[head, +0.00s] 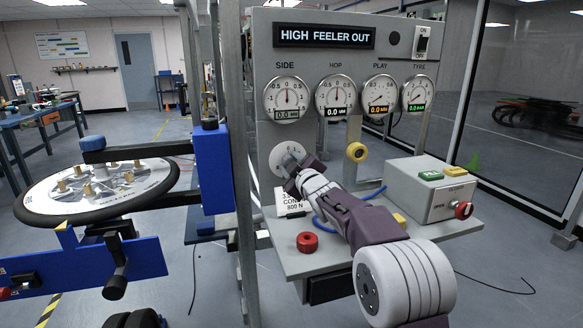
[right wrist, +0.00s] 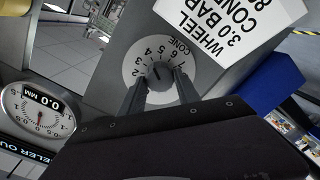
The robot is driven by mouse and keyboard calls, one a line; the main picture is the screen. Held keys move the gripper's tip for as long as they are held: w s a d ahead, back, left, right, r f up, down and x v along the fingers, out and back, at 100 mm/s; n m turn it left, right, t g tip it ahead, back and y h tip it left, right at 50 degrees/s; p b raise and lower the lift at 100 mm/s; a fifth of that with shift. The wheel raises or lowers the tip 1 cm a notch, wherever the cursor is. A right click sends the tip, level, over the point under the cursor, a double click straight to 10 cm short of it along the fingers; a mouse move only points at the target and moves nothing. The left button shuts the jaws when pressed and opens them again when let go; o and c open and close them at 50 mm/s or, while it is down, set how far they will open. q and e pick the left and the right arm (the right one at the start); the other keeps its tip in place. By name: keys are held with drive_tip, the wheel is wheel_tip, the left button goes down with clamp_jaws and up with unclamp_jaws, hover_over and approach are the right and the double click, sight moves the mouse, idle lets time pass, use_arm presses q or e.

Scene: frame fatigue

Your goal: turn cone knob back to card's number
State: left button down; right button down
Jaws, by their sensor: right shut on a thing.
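The cone knob shows in the right wrist view as a round white dial (right wrist: 138,82) with black numbers and the word CONE. In the head view the dial (head: 279,158) is on the grey panel, partly hidden by my gripper. My right gripper (head: 290,168) is at it, and in the right wrist view its two dark fingers (right wrist: 162,92) are shut on the knob's middle. A dark mark shows between the fingers; I cannot tell which number it meets. The white card (right wrist: 232,30) reads WHEEL, 3.0 BAR, CONE; its edge is cut off. In the head view the card (head: 289,198) reads 800 N.
The panel carries several gauges and a display (head: 324,36) reading HIGH FEELER OUT. A wheel (head: 100,190) lies flat on the left.

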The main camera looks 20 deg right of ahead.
idle(0.5)
drive_tip(key=c, duration=0.9)
unclamp_jaws()
drive_tip(key=shift+s, duration=0.1)
drive_tip(key=shift+s, duration=0.35)
drive_tip(key=s, duration=0.8)
drive_tip(key=shift+s+d+r, duration=0.1)
drive_tip(key=shift+d+r, duration=0.1)
drive_tip(key=shift+d, duration=0.05)
